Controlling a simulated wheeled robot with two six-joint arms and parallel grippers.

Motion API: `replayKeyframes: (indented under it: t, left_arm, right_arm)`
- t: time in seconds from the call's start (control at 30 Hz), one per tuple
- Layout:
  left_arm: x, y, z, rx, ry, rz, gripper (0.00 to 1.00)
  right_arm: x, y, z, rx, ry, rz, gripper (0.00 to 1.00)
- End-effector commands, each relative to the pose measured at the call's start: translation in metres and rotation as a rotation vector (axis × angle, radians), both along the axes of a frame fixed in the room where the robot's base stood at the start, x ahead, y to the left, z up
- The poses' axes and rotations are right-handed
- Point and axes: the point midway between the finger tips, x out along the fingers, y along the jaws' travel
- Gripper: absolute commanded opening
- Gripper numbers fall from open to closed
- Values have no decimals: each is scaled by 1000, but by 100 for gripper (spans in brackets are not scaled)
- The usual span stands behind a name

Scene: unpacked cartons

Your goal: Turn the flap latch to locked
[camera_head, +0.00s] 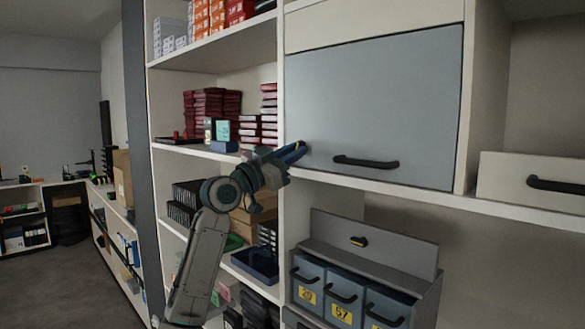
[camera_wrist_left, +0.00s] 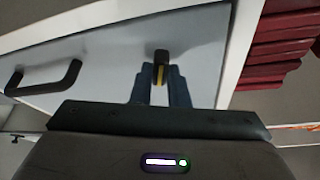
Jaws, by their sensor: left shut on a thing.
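The large grey flap (camera_head: 375,105) is closed on the shelf in the head view and has a dark bar handle (camera_head: 366,162) near its bottom edge. My left gripper (camera_head: 298,149) is at the flap's lower left corner. In the left wrist view the flap (camera_wrist_left: 110,60) shows again, and my left gripper (camera_wrist_left: 161,85) is shut on the latch (camera_wrist_left: 162,56), a small black piece with a yellow stripe. The fingers sit on either side of it. In the head view the gripper mostly hides this latch. My right gripper is not in view.
Left of the flap, shelves hold red boxes (camera_head: 212,103). Below, a grey unit holds numbered bins (camera_head: 344,292) and has a similar dark latch (camera_head: 358,241) on its raised panel. A white drawer (camera_head: 530,180) is at the right. Open floor (camera_head: 70,285) lies at the left.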

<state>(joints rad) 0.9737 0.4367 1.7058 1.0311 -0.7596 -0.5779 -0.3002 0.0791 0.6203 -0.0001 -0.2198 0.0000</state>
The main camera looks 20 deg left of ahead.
Motion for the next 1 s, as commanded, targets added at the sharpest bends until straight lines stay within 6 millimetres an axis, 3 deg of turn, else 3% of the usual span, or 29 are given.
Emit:
replayKeyframes:
  t: [0.03, 0.1, 0.4, 1.0]
  left_arm:
    - [0, 1, -6, 41, -17, 0, 0]
    - [0, 1, -5, 103, -40, 1, 0]
    - [1, 2, -2, 371, -136, -1, 0]
    - [1, 3, 4, 898, -324, -1, 0]
  right_arm:
    - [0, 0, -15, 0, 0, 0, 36]
    - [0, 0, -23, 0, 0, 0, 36]
    - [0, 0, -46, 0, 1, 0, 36]
    - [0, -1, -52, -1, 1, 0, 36]
